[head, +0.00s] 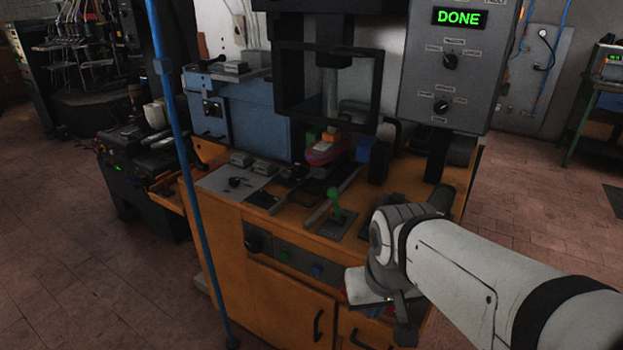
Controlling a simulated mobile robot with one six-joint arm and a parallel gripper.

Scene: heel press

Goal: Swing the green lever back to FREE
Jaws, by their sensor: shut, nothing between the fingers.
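The green lever (335,202) stands upright, tilted slightly left, on a small dark plate at the front of the orange bench top. Its FREE marking is too small to read. My gripper (404,332) hangs at the end of my arm, below and to the right of the lever, in front of the bench's front face. It is shut and empty, apart from the lever. My wrist hides part of the bench's right front corner.
A grey control box (462,65) with knobs shows DONE in green. The dark press frame (328,112) stands behind the lever, with a red and orange shoe-like piece (325,152) below it. A blue pole (187,160) rises at left.

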